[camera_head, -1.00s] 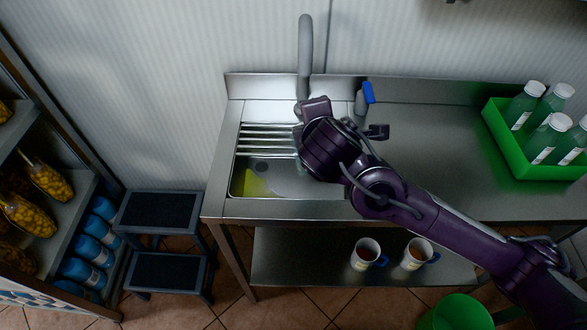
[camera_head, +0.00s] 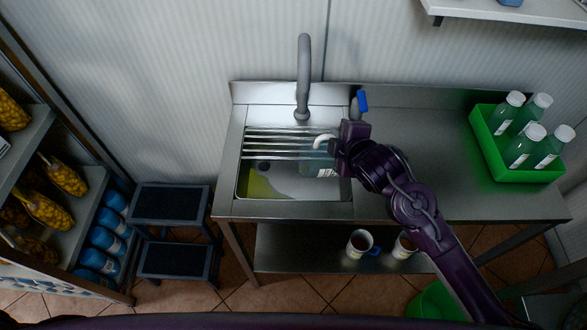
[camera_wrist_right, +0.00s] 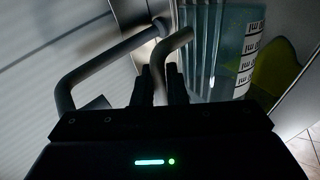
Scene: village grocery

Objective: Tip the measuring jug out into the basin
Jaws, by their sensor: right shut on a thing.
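My right gripper (camera_head: 335,146) is shut on the handle. The wrist view shows the handle (camera_wrist_right: 174,44) between the fingers (camera_wrist_right: 161,84) and the jug wall (camera_wrist_right: 226,50) with printed scale marks beside it. I cannot tell its exact tilt. A yellow-green patch (camera_head: 264,185) lies on the basin floor; I cannot tell whether it is liquid. My left gripper is out of view.
A grey tap (camera_head: 304,75) rises behind the basin. A blue-topped spray bottle (camera_head: 361,101) stands close behind my gripper. A green crate (camera_head: 490,150) of bottles is at the right. Mugs (camera_head: 359,244) stand on the lower shelf. The right worktop (camera_head: 425,150) has free room.

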